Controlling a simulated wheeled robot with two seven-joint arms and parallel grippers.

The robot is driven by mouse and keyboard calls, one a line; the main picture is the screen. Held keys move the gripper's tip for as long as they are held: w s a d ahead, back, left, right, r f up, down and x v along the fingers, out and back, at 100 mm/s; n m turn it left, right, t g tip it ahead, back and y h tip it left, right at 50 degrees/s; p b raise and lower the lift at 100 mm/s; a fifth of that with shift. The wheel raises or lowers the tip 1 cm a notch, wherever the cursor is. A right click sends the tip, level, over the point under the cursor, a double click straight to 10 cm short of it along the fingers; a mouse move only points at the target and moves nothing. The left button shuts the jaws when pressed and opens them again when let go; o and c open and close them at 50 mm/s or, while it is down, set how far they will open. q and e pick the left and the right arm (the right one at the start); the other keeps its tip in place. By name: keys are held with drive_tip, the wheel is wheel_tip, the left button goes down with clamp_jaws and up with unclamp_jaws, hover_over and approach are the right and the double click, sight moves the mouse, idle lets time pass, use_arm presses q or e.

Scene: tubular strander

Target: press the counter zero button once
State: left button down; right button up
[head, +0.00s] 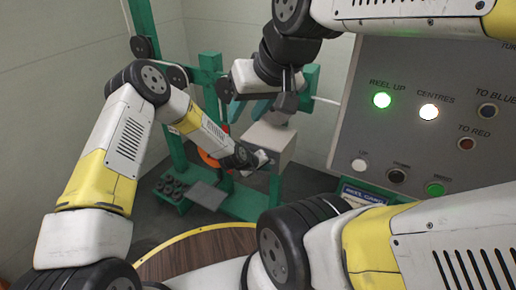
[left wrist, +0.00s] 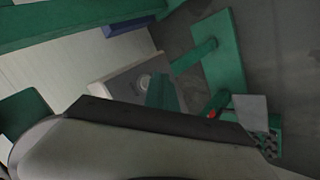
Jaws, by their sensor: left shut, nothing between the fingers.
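A pale grey box (head: 270,138), probably the counter housing, is mounted on the green frame in the middle of the head view. My left gripper (head: 264,158) is shut and empty at the lower front of this box; I cannot tell whether it touches. In the left wrist view the box (left wrist: 118,80) shows a round grey feature (left wrist: 146,80) on one face, and a green part stands partly in front of it. No zero button can be made out clearly. My right gripper (head: 286,102) is above the box; its fingers are too unclear to judge.
A grey control panel (head: 385,60) with lit green and white lamps and several buttons stands at the right. Green machine frame (head: 210,80) rises behind. A tray of dark round parts (head: 172,188) lies lower left. A round wooden top (head: 190,250) is near the bottom.

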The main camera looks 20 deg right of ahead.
idle(0.4)
use_arm(q)
drive_tip(key=shift+w+d, duration=0.3)
drive_tip(key=shift+d, duration=0.05)
drive_tip(key=shift+w+d, duration=0.25)
idle(0.7)
idle(0.3)
drive_tip(key=shift+s+a, duration=0.55)
drive_tip(key=s+a, duration=0.3)
drive_tip(key=shift+s+a, duration=0.15)
drive_tip(key=shift+a, duration=0.25)
idle(0.8)
